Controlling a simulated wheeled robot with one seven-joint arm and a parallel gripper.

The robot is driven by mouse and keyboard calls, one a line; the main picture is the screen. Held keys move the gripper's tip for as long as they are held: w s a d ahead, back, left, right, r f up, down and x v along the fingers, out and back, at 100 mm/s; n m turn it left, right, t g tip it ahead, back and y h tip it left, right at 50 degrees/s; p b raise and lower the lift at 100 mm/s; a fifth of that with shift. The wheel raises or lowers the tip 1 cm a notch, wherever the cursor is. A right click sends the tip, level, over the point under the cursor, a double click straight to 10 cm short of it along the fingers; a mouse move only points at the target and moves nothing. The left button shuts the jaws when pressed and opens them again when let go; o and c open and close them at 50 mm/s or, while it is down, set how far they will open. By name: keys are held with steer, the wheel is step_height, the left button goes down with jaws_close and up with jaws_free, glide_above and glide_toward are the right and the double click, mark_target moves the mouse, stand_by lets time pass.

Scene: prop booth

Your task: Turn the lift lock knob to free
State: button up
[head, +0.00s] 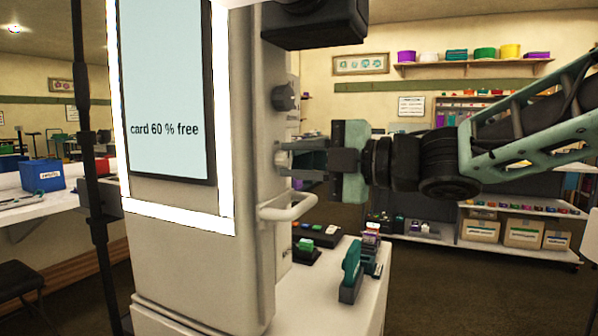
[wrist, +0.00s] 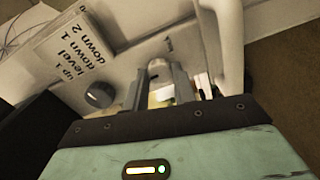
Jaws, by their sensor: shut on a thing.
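My gripper (head: 290,160) reaches in from the right to the side of a pale machine column (head: 255,120). In the wrist view its two fingers (wrist: 158,78) stand on either side of a pale, rounded knob (wrist: 158,67), shut on it. This looks like the lift lock knob; its own lettering is too small to read, and the fingers hide its sides. A dark round knob (head: 285,97) sits higher on the same side, apart from the gripper. It also shows in the wrist view (wrist: 99,94), beside a label (wrist: 75,50) reading "up 1, level, down 1, down 2".
The column's screen (head: 165,90) reads "card 60 % free". A pale bar handle (head: 290,208) juts out just below my gripper. A low white shelf (head: 335,285) holds a green-handled tool (head: 351,268) and small items. Shelves with boxes (head: 482,230) stand behind.

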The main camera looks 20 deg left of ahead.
steer(key=shift+n, duration=0.3)
steer(key=o, duration=1)
steer(key=shift+d, duration=0.1)
steer(key=s+d, duration=0.1)
steer(key=d, duration=1.6)
steer(key=shift+s+r, duration=0.2)
steer(key=shift+r, duration=0.05)
steer(key=shift+d, duration=0.1)
